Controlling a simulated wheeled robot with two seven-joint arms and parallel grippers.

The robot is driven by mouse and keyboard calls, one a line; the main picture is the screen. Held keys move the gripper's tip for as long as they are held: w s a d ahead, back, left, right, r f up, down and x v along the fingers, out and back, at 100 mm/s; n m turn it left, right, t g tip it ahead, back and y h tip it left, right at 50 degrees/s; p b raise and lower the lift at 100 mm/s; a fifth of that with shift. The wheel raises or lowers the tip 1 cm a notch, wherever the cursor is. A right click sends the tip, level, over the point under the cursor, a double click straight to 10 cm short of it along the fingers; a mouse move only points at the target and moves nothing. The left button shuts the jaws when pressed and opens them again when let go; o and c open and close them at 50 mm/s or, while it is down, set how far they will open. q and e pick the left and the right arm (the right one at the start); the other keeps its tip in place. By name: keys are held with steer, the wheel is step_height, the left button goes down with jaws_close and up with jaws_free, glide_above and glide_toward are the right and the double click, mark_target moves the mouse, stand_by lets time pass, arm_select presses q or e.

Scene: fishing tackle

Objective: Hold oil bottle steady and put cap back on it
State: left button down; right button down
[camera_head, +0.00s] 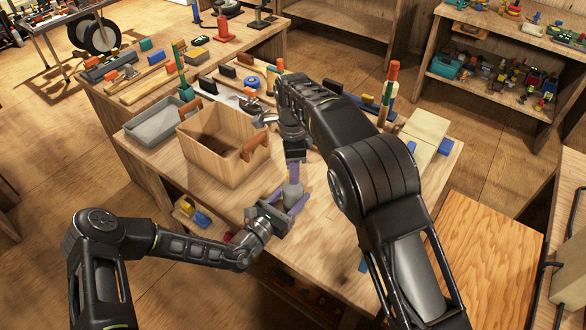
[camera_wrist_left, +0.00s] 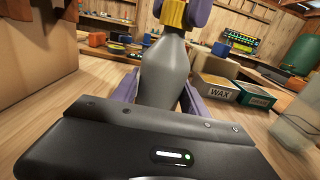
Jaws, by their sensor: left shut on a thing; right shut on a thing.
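The grey oil bottle (camera_head: 293,193) stands upright on the workbench; its tapered body fills the middle of the left wrist view (camera_wrist_left: 164,75). My left gripper (camera_head: 289,199) is shut around the bottle's body, with a purple finger on each side. The yellow cap (camera_wrist_left: 173,13) is at the bottle's neck, at the top of the left wrist view. My right gripper (camera_head: 293,174) comes down from above, and its purple fingers (camera_wrist_left: 197,12) are shut on the cap. The cap and neck look in line; I cannot tell whether the cap is seated.
A wooden crate (camera_head: 220,165) stands close left of the bottle, with a grey tray (camera_head: 160,125) beyond it. A wax box (camera_wrist_left: 215,90) and a green box (camera_wrist_left: 255,96) lie behind the bottle. A translucent container (camera_wrist_left: 300,122) is at the right. Tools crowd the back of the bench.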

steer(key=m, duration=0.5)
steer(key=shift+m, duration=0.4)
steer(key=m, duration=0.5)
steer(key=shift+m, duration=0.3)
steer(key=m, duration=0.4)
steer(key=shift+d+f+m, duration=0.1)
steer(key=shift+f+m, duration=0.05)
steer(key=shift+m, duration=0.75)
steer(key=c, duration=1.1)
jaws_free()
steer(key=shift+o, duration=0.2)
